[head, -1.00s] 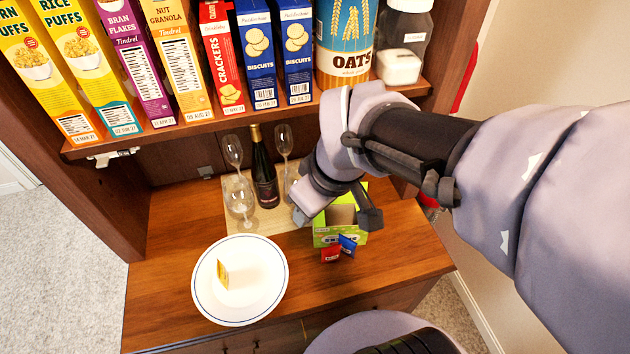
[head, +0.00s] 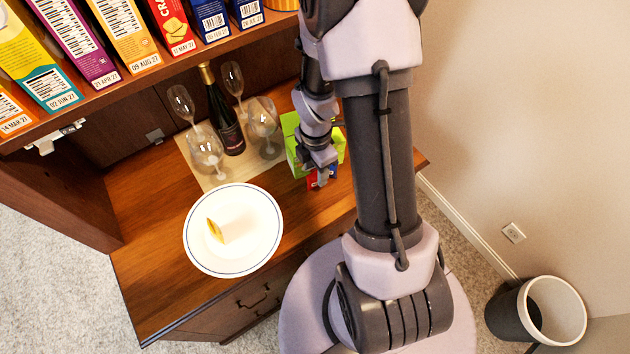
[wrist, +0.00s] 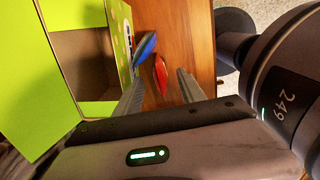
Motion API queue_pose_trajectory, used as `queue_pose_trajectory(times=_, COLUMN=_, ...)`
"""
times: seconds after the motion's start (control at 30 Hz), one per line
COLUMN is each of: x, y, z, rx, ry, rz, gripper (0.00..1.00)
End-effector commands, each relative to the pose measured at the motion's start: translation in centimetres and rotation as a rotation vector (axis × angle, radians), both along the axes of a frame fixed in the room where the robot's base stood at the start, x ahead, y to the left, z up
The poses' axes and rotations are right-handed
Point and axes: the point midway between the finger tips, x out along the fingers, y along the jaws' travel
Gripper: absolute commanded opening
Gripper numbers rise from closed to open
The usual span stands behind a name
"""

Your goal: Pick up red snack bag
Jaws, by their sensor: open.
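The red snack bag (wrist: 161,75) stands on the wooden counter beside a blue snack bag (wrist: 145,46), in front of the open green box (wrist: 45,75). In the head view the red bag (head: 313,183) is partly hidden by my gripper (head: 322,172). In the wrist view my gripper (wrist: 160,92) is open, with its two fingers pointing down toward the counter. The red bag shows between the fingers, beyond their tips or near them; I cannot tell whether they touch it. The blue bag lies nearer the left finger and the box.
A white plate (head: 203,255) with a yellow-and-white item on it is left of my gripper. Wine glasses (head: 263,120) and a dark bottle (head: 226,125) stand behind on a mat. A shelf of cereal boxes (head: 128,30) overhangs the back. A bin (head: 510,312) is on the floor at right.

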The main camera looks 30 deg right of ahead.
Motion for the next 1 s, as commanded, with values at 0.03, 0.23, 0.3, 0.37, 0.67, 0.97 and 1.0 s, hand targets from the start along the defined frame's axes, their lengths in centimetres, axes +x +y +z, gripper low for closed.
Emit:
queue_pose_trajectory(times=0.03, x=-0.1, y=0.0, z=-1.7, rx=0.001, ry=0.004, rz=-0.001, gripper=0.47)
queue_pose_trajectory(times=0.23, x=-0.1, y=0.0, z=-4.3, rx=0.001, ry=0.002, rz=-0.001, gripper=0.47)
queue_pose_trajectory(times=0.3, x=-0.1, y=0.0, z=-4.3, rx=0.001, ry=0.001, rz=-0.001, gripper=0.47)
queue_pose_trajectory(times=0.37, x=0.0, y=0.0, z=-4.2, rx=0.001, ry=0.001, rz=-0.001, gripper=0.47)
queue_pose_trajectory(times=0.67, x=0.0, y=0.0, z=-4.2, rx=0.0, ry=0.001, rz=-0.001, gripper=0.02)
queue_pose_trajectory(times=0.97, x=0.0, y=0.0, z=-4.1, rx=0.0, ry=0.001, rz=-0.001, gripper=0.0)
queue_pose_trajectory(times=1.0, x=0.0, y=0.0, z=-4.0, rx=0.0, ry=0.001, rz=-0.001, gripper=0.0)
